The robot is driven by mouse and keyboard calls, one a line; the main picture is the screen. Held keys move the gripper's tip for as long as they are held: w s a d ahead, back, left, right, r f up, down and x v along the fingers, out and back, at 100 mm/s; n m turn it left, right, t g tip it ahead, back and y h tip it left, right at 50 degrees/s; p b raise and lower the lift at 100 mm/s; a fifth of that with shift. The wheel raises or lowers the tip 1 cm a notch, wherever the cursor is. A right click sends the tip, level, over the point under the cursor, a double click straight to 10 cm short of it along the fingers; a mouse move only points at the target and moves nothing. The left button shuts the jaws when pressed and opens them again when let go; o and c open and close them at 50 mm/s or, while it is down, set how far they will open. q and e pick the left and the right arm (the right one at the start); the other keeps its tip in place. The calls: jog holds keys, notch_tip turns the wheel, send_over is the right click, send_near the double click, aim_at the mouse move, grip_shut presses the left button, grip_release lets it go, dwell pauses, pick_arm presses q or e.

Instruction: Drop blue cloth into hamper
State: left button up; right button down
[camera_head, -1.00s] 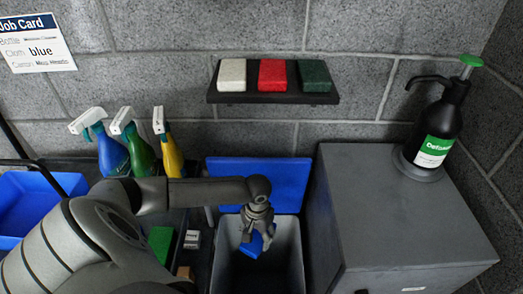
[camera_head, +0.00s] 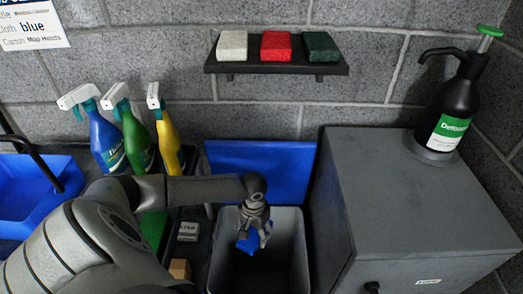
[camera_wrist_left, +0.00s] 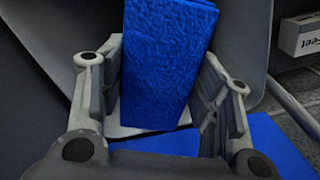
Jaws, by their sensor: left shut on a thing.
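The blue cloth (camera_head: 247,242) is a folded blue block, and it fills the middle of the left wrist view (camera_wrist_left: 168,65). My left gripper (camera_head: 254,228) is shut on it, with a finger on each side of the cloth in the left wrist view (camera_wrist_left: 160,100). The gripper and cloth hang over the mouth of the grey hamper (camera_head: 292,222), inside its rim outline as seen from the head. The hamper has a raised blue lid (camera_head: 275,165) behind it. The hamper's bottom is dark. My right gripper is not in view.
A grey cabinet (camera_head: 410,190) with a black dispenser bottle (camera_head: 445,115) stands to the right. A shelf (camera_head: 277,69) holds white, red and green pads.

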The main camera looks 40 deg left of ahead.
pick_arm(q)
jog(key=o, duration=1.1)
jog(key=shift+r, duration=0.2)
notch_tip(320, 180, up, 12)
jog(key=shift+f, duration=0.25)
jog(key=shift+s+f, duration=0.1)
